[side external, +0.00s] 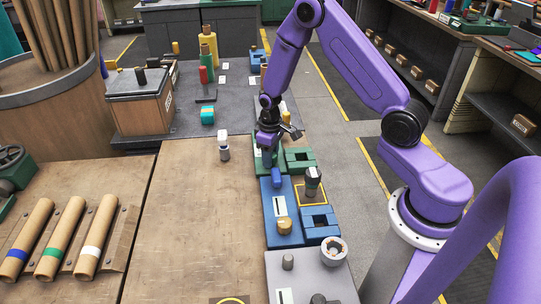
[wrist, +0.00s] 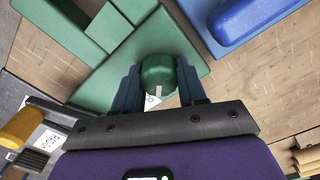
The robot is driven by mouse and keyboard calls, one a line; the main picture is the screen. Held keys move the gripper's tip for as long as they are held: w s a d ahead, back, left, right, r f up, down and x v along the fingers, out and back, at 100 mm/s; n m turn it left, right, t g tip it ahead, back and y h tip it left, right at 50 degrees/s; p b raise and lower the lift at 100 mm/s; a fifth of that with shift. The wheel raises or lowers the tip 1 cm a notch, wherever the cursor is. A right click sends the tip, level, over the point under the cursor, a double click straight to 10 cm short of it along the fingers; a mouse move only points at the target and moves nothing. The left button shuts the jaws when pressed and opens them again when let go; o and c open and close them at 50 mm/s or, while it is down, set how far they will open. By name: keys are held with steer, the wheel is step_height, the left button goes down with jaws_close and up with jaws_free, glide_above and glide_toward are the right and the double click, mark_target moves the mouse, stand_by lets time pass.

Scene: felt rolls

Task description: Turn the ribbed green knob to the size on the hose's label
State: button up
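The green knob (wrist: 158,72) shows in the wrist view on a green base (wrist: 195,62). A small white mark lies just below it. My gripper (wrist: 160,80) has its two dark blue fingers on either side of the knob, very near or touching it; I cannot tell whether they press on it. In the side view my gripper (side external: 268,145) is low over the green station (side external: 299,158), and the knob is hidden there. I cannot make out a hose or read any size on a label.
A dark-topped pot (side external: 313,182) stands to the right. Several banded rolls (side external: 62,238) lie at left. The wooden table (side external: 190,235) is mostly clear.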

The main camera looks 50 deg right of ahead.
steer(key=o, duration=0.4)
steer(key=shift+w+a+r, duration=0.1)
steer(key=shift+w, duration=0.15)
steer(key=shift+s, duration=0.1)
step_height(320, 180, up, 17)
steer(key=shift+r, duration=0.2)
steer(key=shift+s, duration=0.1)
steer(key=s+a+r+n, duration=0.3)
steer(key=s+a+n, duration=0.2)
steer(key=s+a, duration=0.6)
steer(key=s+r+n, duration=0.1)
steer(key=s+n, duration=0.3)
steer(key=s, duration=1.4)
steer(key=shift+s+d+n, duration=0.15)
steer(key=shift+s+n, duration=0.15)
steer(key=shift+s, duration=0.05)
